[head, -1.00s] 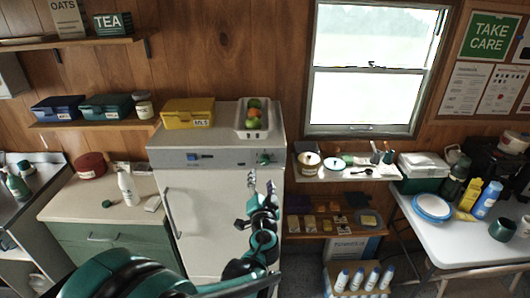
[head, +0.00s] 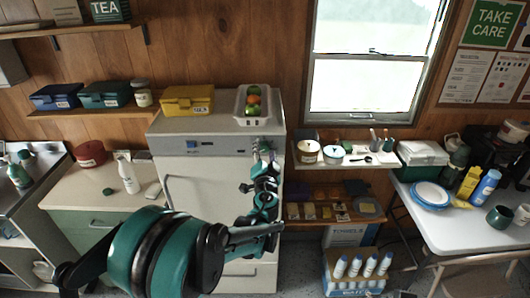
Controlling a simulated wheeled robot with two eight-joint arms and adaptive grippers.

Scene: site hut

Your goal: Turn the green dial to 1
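The white fridge (head: 222,185) stands against the wall, with a grey control strip (head: 225,146) along the top of its front. A blue control (head: 200,144) sits at the left of that strip. The green dial belongs at the strip's right end, but my gripper covers that spot and I cannot read its setting. My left gripper (head: 263,150) is up at the right end of the strip, in front of the dial's place. Its fingertips are small and overlap the strip, so I cannot tell whether they are open or touch the dial. My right gripper is out of view.
On the fridge top are a yellow box (head: 187,100) and a white tray (head: 241,112) of fruit. A shelf (head: 345,162) with jars is close right of the fridge. A counter (head: 95,195) with a white bottle (head: 128,177) stands left.

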